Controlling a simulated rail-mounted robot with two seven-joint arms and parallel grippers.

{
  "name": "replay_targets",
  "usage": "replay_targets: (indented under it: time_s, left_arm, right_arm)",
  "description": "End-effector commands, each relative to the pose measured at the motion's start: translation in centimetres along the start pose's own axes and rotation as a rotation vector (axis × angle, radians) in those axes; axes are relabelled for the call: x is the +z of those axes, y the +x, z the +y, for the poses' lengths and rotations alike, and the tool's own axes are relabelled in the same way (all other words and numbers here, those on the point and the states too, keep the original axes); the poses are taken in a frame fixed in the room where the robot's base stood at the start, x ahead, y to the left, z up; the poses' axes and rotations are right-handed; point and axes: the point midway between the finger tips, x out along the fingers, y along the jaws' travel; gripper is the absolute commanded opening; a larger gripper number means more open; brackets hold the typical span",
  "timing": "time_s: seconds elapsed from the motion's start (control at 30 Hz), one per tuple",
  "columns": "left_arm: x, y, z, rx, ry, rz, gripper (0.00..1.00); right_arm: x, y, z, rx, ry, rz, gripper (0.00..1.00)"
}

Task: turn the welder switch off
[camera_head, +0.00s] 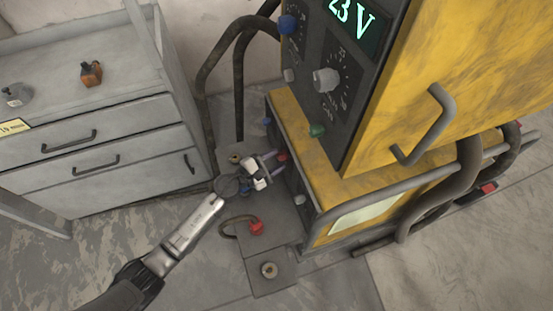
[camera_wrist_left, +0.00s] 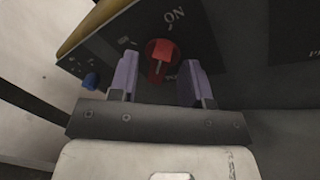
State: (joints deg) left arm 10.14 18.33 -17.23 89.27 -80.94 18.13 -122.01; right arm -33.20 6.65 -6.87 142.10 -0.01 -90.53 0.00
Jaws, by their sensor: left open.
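The welder (camera_head: 445,95) is a worn yellow cabinet with a lit "23 V" display, on the right in the head view. A red rotary switch (camera_wrist_left: 160,52) is on its dark lower panel, with the word ON printed above it in the left wrist view. Its lower part and a label below it are partly hidden, and I cannot tell its setting for sure. The switch also shows small in the head view (camera_head: 282,157). My left gripper (camera_head: 275,163) is open in front of this panel. Its two fingers stand apart on either side of the switch, seemingly without contact.
A blue knob (camera_wrist_left: 91,81) sits left of the fingers in the left wrist view. Above are a grey dial (camera_head: 326,79) and a green knob (camera_head: 317,130). A grey drawer cabinet (camera_head: 95,140) stands left. Dark hoses (camera_head: 240,90) hang behind my left gripper.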

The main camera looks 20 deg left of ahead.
Motion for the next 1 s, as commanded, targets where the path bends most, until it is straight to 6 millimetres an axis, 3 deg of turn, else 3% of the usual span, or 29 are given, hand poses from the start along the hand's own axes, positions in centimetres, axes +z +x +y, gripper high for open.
replay_targets:
  time_s: [0.47,0.9,1.0]
  left_arm:
    - [0.02,0.82,0.0,0.0,0.0,0.0,0.44]
    - [0.01,0.79,0.0,0.0,0.0,0.0,0.02]
    - [0.0,0.79,0.0,0.0,0.0,0.0,0.0]
  right_arm:
    - [0.05,0.08,-0.04,-0.001,0.001,-0.001,0.43]
    - [0.12,0.1,0.24,0.006,-0.009,-0.002,0.43]
    - [0.12,0.1,0.23,0.006,-0.008,-0.002,0.43]
